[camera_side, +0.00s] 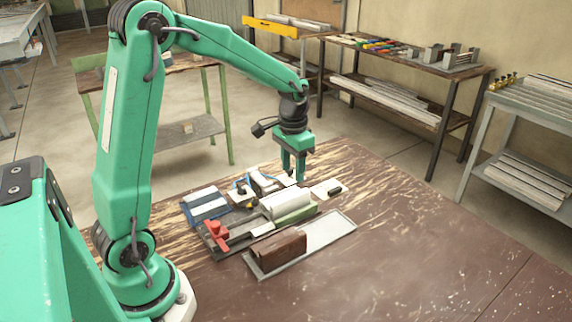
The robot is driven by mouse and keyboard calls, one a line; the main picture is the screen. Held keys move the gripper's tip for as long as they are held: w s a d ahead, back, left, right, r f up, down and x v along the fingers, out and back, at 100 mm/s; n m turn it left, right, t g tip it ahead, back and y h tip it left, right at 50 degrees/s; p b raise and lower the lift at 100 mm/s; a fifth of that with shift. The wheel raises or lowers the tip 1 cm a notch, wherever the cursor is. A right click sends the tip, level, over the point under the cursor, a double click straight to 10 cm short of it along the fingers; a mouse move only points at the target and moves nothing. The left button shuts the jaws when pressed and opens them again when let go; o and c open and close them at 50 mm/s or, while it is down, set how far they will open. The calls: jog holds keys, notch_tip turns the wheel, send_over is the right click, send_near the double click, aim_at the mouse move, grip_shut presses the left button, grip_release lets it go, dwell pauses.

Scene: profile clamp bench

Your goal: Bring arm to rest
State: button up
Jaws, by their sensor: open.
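My gripper (294,168) is green and points down at the end of my arm. Its two fingers are apart, and I see nothing held between them. It hangs over the far side of the clamp bench's fixtures, close above a pale plate (328,188) with a small dark piece on it. Whether the fingertips touch anything below cannot be told. In front of the gripper, a pale profile block (287,201) lies in a clamp fixture with a red handle (216,236).
A brown block (279,249) sits on a light metal tray (328,232) nearest the camera. A blue and white block (205,204) stands at the left of the fixtures. The wooden table (420,255) is clear at the right. Shelves with metal profiles (385,100) stand behind.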

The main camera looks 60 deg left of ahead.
jog(key=s+d+r+t, duration=0.2)
jog(key=s+d+r, duration=0.2)
jog(key=s, duration=0.5)
jog(key=s+d+r+t, duration=0.3)
jog(key=s+r, duration=0.3)
jog(key=s, duration=0.3)
jog(key=shift+d+r, duration=0.3)
jog(key=shift+d, duration=0.35)
jog(key=shift+o, duration=0.3)
jog(key=shift+r, duration=0.1)
